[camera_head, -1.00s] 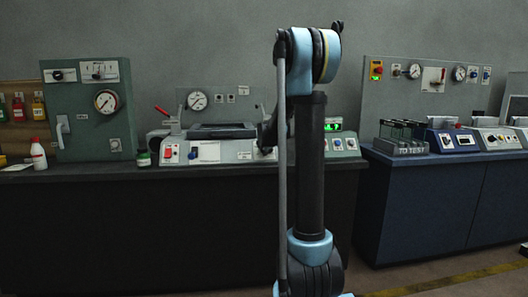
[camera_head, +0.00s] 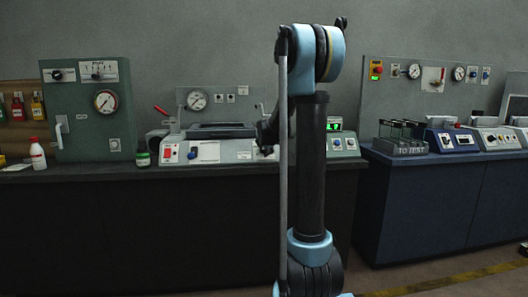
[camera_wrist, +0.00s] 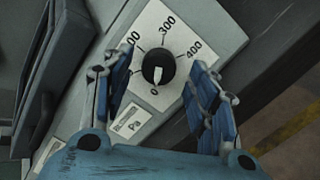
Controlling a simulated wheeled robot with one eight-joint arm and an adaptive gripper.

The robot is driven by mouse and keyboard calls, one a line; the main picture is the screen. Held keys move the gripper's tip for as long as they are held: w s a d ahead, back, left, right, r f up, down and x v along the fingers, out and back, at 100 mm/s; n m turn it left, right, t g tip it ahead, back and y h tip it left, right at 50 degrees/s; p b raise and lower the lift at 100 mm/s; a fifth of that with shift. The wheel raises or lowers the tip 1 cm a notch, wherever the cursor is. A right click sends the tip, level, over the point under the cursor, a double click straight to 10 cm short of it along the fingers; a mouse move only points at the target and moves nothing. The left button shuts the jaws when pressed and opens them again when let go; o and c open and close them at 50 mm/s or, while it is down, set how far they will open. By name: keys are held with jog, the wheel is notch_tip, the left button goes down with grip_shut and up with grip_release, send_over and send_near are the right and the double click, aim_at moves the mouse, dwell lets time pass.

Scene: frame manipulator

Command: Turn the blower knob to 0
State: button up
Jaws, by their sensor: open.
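A round black knob (camera_wrist: 158,67) with a white pointer sits on a white dial plate (camera_wrist: 178,32) in the wrist view. The plate reads 300 and 400 around the knob, with a 0 below it; the left numbers are partly covered by a finger. The pointer is directed down, towards the 0. My gripper (camera_wrist: 160,74) is open, with one blue finger on each side of the knob and visible gaps between fingers and knob. In the head view the knob is hidden behind my arm.
A label reading Pa (camera_wrist: 131,122) lies below the plate, and a dark raised frame (camera_wrist: 62,50) stands to the left. A white bottle (camera_head: 38,155) stands on the left counter.

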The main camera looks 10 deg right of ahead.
jog(key=d+v, duration=0.1)
jog(key=v, duration=0.9)
jog(key=shift+a, duration=0.45)
jog(key=s+f+m+g, duration=0.3)
jog(key=s+f+m, duration=0.4)
jog(key=s, duration=0.8)
jog(key=s+f+m+g, duration=0.3)
jog(key=s+f+m, duration=0.5)
jog(key=s, duration=0.8)
jog(key=s+f+m+g+y, duration=0.1)
jog(key=s+f+m+g, duration=0.2)
jog(key=s+f+m, duration=0.4)
jog(key=s+f, duration=0.1)
jog(key=s, duration=0.7)
jog(key=shift+s+d+f+m, duration=0.25)
jog(key=shift+s+f+m, duration=0.05)
jog(key=shift+s+f, duration=0.1)
jog(key=shift+w+f+g, duration=0.2)
jog(key=shift+w+g, duration=0.1)
jog(key=shift+w, duration=0.2)
